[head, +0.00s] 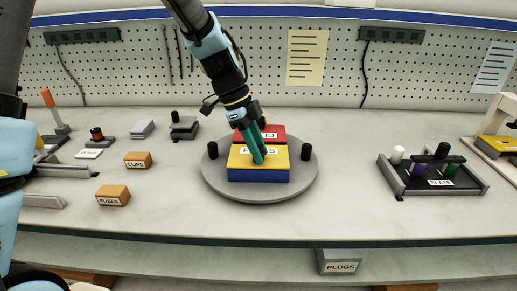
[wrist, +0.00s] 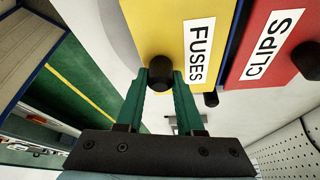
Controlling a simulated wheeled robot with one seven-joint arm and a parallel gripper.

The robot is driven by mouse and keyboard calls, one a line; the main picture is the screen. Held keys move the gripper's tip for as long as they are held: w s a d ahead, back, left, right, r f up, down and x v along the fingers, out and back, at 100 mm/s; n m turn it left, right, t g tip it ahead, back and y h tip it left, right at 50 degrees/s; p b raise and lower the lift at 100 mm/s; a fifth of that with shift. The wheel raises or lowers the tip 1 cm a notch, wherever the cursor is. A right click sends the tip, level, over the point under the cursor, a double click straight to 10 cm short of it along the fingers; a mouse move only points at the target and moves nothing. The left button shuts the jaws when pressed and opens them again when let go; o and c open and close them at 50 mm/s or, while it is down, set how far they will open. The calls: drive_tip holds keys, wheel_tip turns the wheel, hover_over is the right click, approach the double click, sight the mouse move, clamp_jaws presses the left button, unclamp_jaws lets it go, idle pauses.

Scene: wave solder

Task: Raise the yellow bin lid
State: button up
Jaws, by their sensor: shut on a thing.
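The yellow bin lid (head: 278,162) tops a blue bin body (head: 245,176) on a round grey turntable (head: 218,186). In the wrist view the yellow lid (wrist: 170,20) carries a FUSES label and a black knob (wrist: 160,70) near its edge. My gripper (head: 260,160) comes down from above onto the lid's front middle. In the wrist view its two green fingers (wrist: 161,78) are closed on either side of the knob. The lid looks level and lies close on the blue body; any small gap is too fine to tell. The fingers partly hide the label in the head view.
A red lid (head: 277,131), labelled CLIPS in the wrist view (wrist: 265,45), sits right behind the yellow one. Black posts stand on the turntable at left (head: 213,150) and right (head: 306,152). Orange blocks (head: 112,195) lie left; a dark tray (head: 435,180) stands right.

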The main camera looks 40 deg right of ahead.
clamp_jaws()
idle(0.8)
